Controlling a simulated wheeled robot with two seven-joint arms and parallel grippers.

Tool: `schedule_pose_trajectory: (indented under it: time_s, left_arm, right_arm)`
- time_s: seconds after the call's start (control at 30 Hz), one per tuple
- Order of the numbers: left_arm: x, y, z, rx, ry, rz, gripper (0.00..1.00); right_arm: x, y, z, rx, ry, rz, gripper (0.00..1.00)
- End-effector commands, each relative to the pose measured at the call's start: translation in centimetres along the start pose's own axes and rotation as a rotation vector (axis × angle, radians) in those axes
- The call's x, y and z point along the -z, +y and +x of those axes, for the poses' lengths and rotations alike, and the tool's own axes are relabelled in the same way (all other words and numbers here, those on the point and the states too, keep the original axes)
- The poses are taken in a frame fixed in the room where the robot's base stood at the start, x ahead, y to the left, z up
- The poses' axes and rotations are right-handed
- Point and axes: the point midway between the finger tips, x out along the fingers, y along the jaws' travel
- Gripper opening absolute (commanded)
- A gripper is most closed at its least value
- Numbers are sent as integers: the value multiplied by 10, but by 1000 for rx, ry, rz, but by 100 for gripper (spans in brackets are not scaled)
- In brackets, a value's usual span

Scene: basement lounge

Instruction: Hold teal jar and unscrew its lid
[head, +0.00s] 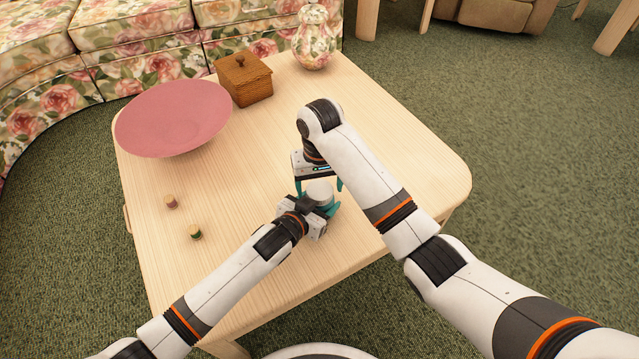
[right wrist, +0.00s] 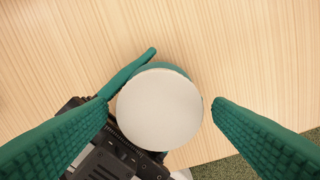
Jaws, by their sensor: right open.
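The teal jar (right wrist: 167,67) stands on the table near its front edge, mostly hidden under its round, pale grey lid (right wrist: 160,110). The lid also shows in the head view (head: 320,192). My left gripper (head: 322,208) reaches in from the lower left and is shut on the jar's body. One of its teal fingers lies along the jar's side in the right wrist view; the other is mostly hidden. My right gripper (head: 319,184) is open over the jar. In the right wrist view its fingers are on either side of the lid, with a gap on the right.
A floral sofa (head: 130,50) stands behind. The table's right side is clear.

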Motion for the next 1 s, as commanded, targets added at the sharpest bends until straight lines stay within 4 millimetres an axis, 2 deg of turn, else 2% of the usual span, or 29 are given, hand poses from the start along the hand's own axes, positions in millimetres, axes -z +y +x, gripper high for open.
schedule_pose_trajectory:
  time_s: [0.3,0.6,0.63,0.77,0.8,1.0]
  left_arm:
    - [0,0,0,0,1,0,0]
    - [0,0,0,0,0,0,0]
    - [0,0,0,0,0,0,64]
    - [0,0,0,0,0,0,85]
    - [0,0,0,0,0,0,88]
    - [0,0,0,0,1,0,88]
  right_arm:
    - [0,1,-39,-2,-2,-2,76]
    - [0,0,-45,-1,0,-1,76]
    - [0,0,-45,-1,0,-1,76]
    - [0,0,-45,-1,0,-1,76]
    - [0,0,-45,-1,0,-1,76]
    - [0,0,-44,-1,0,-1,76]
